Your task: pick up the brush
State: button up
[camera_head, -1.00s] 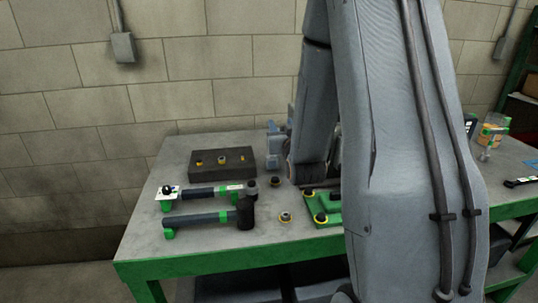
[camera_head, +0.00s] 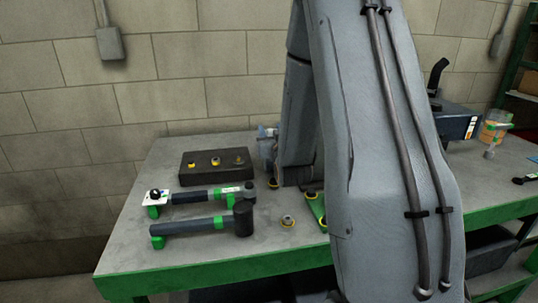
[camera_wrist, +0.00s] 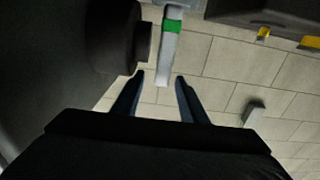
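I cannot pick out the brush for certain. A light grey bar with a green band (camera_wrist: 172,45) hangs into the top middle of the wrist view, just beyond my fingertips; it may be the brush. In the head view my arm hides the gripper.
The workbench (camera_head: 130,262) carries a mallet (camera_head: 243,217), a black-and-green tool (camera_head: 208,195) and a dark block (camera_head: 217,163). A dark machine (camera_head: 450,122) and an orange-filled container (camera_head: 493,131) stand at right. A dark round part (camera_wrist: 120,35) is close at left in the wrist view.

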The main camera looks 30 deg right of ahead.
jog(key=x, duration=0.2)
jog(key=p+x, duration=0.1)
jog(key=x, duration=0.2)
jog(key=shift+a+f+p, duration=0.15)
jog(key=shift+f+p, duration=0.05)
jog(key=shift+p, duration=0.1)
grip_shut()
